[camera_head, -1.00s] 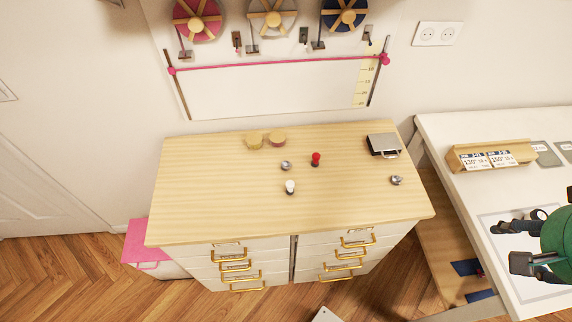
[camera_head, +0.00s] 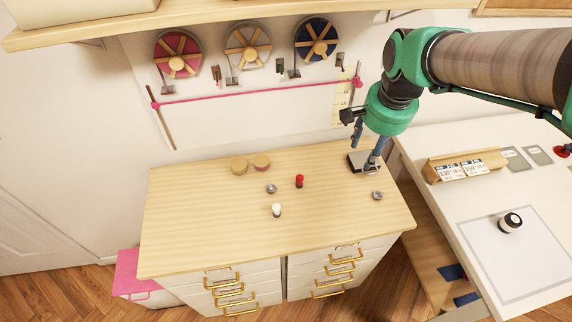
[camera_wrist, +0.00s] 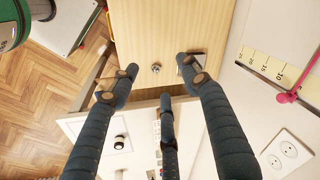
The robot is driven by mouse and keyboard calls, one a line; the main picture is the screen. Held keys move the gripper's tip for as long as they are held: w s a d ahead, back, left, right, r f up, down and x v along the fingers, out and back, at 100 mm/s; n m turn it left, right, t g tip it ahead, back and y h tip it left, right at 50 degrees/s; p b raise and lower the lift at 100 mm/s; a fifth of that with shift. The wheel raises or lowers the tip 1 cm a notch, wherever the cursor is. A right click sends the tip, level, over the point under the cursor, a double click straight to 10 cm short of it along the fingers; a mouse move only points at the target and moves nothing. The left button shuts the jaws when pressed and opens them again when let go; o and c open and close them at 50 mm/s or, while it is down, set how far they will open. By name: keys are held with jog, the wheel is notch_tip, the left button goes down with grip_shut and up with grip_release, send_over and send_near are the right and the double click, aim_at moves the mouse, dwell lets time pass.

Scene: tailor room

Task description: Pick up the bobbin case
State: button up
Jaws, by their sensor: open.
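Two small round silver pieces lie on the wooden cabinet top (camera_head: 200,210). One silver piece (camera_head: 271,188) is near the middle, and the other silver piece (camera_head: 377,195) is near the right edge. I cannot tell for sure which is the bobbin case. My gripper (camera_head: 360,143) is open and empty above the right end of the cabinet, in front of the silver box. In the wrist view, a small silver piece (camera_wrist: 155,68) shows beyond and between the spread dark fingers, apart from them.
A silver box (camera_head: 356,165) lies by the right back edge, partly behind my fingers. A red-topped piece (camera_head: 299,181), a white-topped piece (camera_head: 276,210) and two round wooden pieces (camera_head: 261,161) stand on the cabinet. A white table (camera_head: 440,205) is at the right. The cabinet's front left is clear.

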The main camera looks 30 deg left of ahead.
jog(key=s+a+f+g+p, duration=0.1)
jog(key=a+f, duration=0.5)
jog(key=a, duration=0.7)
jog(key=h+p, duration=0.1)
jog(key=p, duration=0.1)
send_over(272, 190)
notch_tip(272, 190, down, 10)
jog(key=shift+r+g, duration=0.25)
jog(key=shift+g, duration=0.15)
jog(key=shift+s+a+f, duration=0.1)
jog(key=shift+f+b, duration=0.85)
jog(key=shift+f, duration=3.35)
jog(key=shift+f+b, duration=0.7)
jog(key=shift+f, duration=1.9)
jog(key=shift+c, duration=0.5)
